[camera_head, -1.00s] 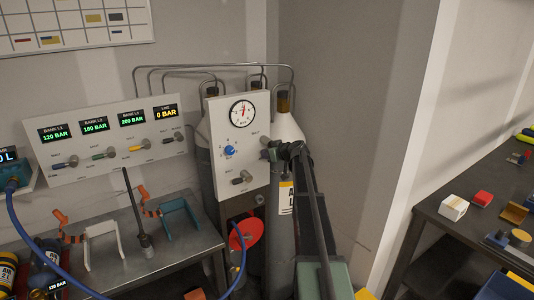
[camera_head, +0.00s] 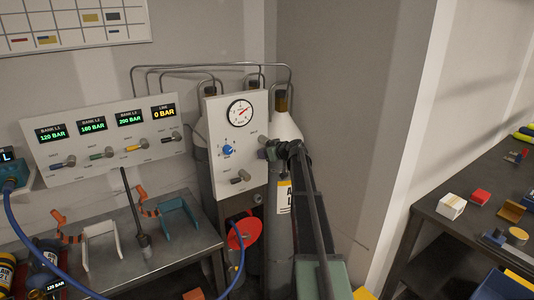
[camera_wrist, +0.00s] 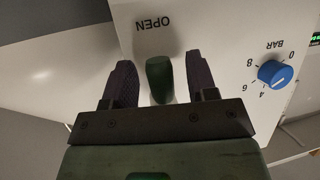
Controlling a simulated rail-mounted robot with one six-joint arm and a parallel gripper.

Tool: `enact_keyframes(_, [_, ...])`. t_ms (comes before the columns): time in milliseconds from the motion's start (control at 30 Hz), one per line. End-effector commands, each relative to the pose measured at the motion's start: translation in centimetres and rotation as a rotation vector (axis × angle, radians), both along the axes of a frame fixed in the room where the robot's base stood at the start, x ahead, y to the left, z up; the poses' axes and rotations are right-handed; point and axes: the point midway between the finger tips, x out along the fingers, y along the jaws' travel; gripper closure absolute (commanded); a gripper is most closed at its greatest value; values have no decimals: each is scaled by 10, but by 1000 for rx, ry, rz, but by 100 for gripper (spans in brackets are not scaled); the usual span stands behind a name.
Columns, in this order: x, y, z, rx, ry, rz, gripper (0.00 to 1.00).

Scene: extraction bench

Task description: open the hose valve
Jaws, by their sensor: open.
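A white panel (camera_head: 234,128) carries a gauge (camera_head: 240,111), a blue knob (camera_head: 228,150) and a small lever (camera_head: 240,177) low down. My gripper (camera_head: 268,149) is at the panel's right edge. In the wrist view my gripper (camera_wrist: 160,85) is open, its dark fingers on either side of a dark green valve handle (camera_wrist: 159,80), with gaps visible at both sides. The upside-down word OPEN is on the panel (camera_wrist: 205,25) beyond the handle. The blue knob also shows in the wrist view (camera_wrist: 275,73). The valve's own name label cannot be read.
Tall gas cylinders (camera_head: 287,125) with bent pipes stand behind the panel. A bank panel (camera_head: 105,142) with several coloured levers is at left, above a metal bench (camera_head: 150,258) with clamps. A red disc (camera_head: 243,235) is below the panel. A side bench (camera_head: 455,232) stands right.

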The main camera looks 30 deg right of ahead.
Motion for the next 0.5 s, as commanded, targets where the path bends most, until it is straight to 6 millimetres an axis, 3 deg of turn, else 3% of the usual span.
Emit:
enact_keyframes(167, [-14,-2,8,1,0,-1,47])
enact_keyframes(500, [-86,-15,40,-1,0,-2,47])
